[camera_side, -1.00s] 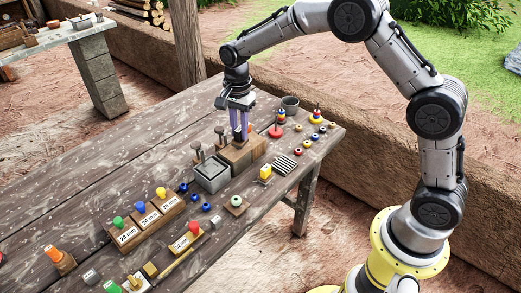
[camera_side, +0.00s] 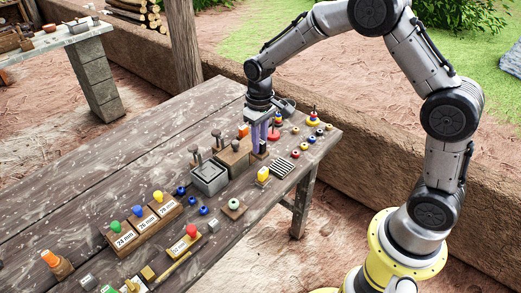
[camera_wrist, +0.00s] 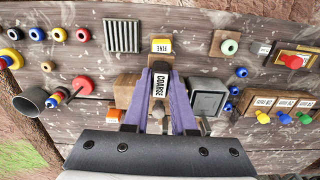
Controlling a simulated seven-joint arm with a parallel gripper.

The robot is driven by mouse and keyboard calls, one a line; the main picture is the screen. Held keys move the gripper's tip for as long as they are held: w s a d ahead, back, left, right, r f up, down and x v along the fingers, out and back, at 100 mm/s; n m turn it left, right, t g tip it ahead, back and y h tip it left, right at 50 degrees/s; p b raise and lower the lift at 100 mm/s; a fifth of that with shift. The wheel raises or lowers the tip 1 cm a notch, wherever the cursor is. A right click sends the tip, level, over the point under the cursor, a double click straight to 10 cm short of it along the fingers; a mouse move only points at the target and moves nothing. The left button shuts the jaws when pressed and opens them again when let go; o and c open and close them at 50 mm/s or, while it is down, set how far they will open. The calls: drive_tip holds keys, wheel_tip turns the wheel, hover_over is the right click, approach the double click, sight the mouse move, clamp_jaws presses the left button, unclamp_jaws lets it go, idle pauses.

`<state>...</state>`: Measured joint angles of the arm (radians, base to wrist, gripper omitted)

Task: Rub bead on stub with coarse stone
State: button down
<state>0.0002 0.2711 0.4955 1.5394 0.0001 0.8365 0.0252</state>
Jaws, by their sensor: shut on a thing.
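My gripper (camera_side: 262,150) has two purple fingers and is shut on the coarse stone, a block labelled COARSE (camera_wrist: 160,84). In the wrist view the stone sits between the fingers (camera_wrist: 160,100). In the side view the gripper is low over the table, just right of a wooden block (camera_side: 235,152); whether the stone touches the table is unclear. A pale green bead (camera_side: 233,203) sits on a small wooden square nearer the camera, right of the numbered rack. The bead also shows in the wrist view (camera_wrist: 229,46). Any stub beneath it is hard to make out.
A yellow block labelled FINE (camera_wrist: 161,45) and a striped plate (camera_side: 282,167) lie close to the gripper. A grey square container (camera_side: 209,180) stands left of the wooden block. Several loose beads and a numbered rack (camera_side: 143,223) are around.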

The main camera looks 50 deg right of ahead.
drive_tip(key=shift+m, duration=0.4)
drive_tip(key=s+a+r, duration=0.1)
drive_tip(key=s+a, duration=0.1)
drive_tip(key=a, duration=1)
drive_tip(key=shift+a+f, duration=0.1)
drive_tip(key=shift+f, duration=3.65)
drive_tip(key=shift+a+f, duration=0.2)
drive_tip(key=shift+a, duration=1.05)
drive_tip(key=shift+d, duration=1.35)
drive_tip(key=shift+a, duration=1.45)
drive_tip(key=shift+d, duration=1.4)
drive_tip(key=shift+r, duration=0.85)
wheel_tip(320, 180, up, 7)
drive_tip(key=shift+f, duration=0.2)
drive_tip(key=shift+f+n, duration=0.1)
drive_tip(key=shift+n, duration=0.2)
